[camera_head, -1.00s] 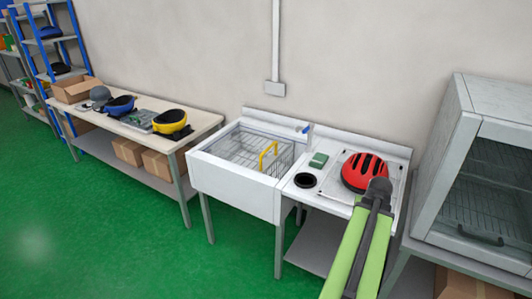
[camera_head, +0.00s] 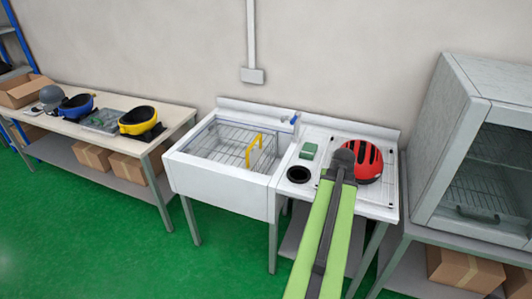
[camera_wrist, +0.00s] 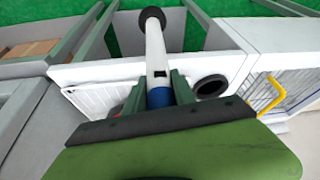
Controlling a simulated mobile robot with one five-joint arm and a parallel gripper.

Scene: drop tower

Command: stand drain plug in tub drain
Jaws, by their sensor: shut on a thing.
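The drain plug (camera_wrist: 156,55) is a long white pipe with a black end and a blue band, seen in the wrist view. My gripper (camera_wrist: 158,88) is shut on it near the blue band, and the black end points away from the wrist. In the head view my arm ends in front of the drainboard, left of the red helmet, and I cannot make out the plug. The white tub (camera_head: 220,182) stands left of the drainboard. A wire basket with a yellow handle (camera_head: 254,148) is in it. The tub drain is not visible.
On the drainboard are a black ring (camera_head: 299,174), a green block (camera_head: 308,151) and a red helmet (camera_head: 362,161). A tap with a blue handle (camera_head: 294,119) is at the tub's back right. A glass-fronted cabinet (camera_head: 475,160) stands to the right. Green floor (camera_head: 100,225) in front is clear.

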